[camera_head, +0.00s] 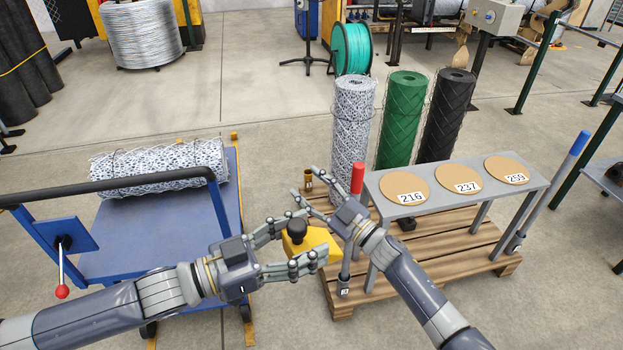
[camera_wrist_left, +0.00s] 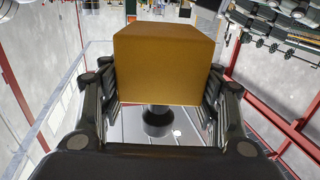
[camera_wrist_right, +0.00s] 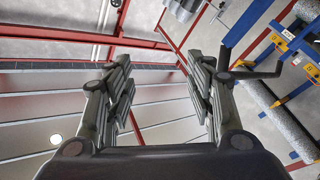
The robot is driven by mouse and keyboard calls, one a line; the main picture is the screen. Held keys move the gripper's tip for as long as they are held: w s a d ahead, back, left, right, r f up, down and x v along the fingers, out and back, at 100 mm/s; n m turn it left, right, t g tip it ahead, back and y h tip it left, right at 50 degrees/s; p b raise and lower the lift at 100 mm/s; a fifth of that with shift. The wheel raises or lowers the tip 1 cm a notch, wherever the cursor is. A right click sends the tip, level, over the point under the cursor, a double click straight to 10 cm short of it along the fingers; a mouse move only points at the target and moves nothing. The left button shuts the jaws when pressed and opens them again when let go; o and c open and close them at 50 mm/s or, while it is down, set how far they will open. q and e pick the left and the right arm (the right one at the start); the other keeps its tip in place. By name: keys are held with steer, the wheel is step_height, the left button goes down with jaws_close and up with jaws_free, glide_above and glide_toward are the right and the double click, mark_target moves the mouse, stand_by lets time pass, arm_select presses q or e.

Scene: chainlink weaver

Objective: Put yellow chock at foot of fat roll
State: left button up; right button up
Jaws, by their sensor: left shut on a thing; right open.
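The yellow chock (camera_head: 316,240), a block with a black knob, is held between the fingers of my left gripper (camera_head: 300,246), above the floor beside the pallet's left edge. In the left wrist view the chock (camera_wrist_left: 163,65) fills the space between the fingers. My right gripper (camera_head: 308,186) is open and empty, just above and right of the chock; the right wrist view shows nothing between its fingers. Upright rolls stand at the pallet's back: speckled grey (camera_head: 354,125), green (camera_head: 400,115) and black (camera_head: 447,115). A speckled roll (camera_head: 160,168) lies on the blue cart. I cannot tell which is the fat roll.
A grey bench (camera_head: 400,211) with three numbered discs, 216, 237 and 259, stands on the wooden pallet (camera_head: 450,262). A red-topped post (camera_head: 357,178) rises near my right gripper. The blue cart (camera_head: 165,240) is at left. Floor between cart and rolls is clear.

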arm_select(q)
steer(key=shift+r, duration=0.1)
arm_select(e)
steer(key=s+a+r+n+g+y, duration=0.35)
steer(key=r+n+g, duration=0.2)
steer(key=r, duration=0.35)
steer(key=s+a+r+n+g+y, duration=0.35)
steer(key=a+r+n, duration=0.2)
steer(key=r, duration=0.35)
steer(key=s+a+r+n+g+h, duration=0.3)
steer(key=s+r+n+g+h, duration=0.1)
steer(key=s+r+n+g, duration=0.55)
steer(key=s+f+n+g+h, duration=0.1)
steer(key=s+n+h, duration=0.35)
steer(key=s, duration=0.35)
steer(key=t+h, duration=1)
steer(key=h, duration=0.2)
glide_toward(296, 225)
steer(key=shift+n, duration=0.4)
steer(key=x, duration=0.8)
steer(key=shift+r, duration=0.1)
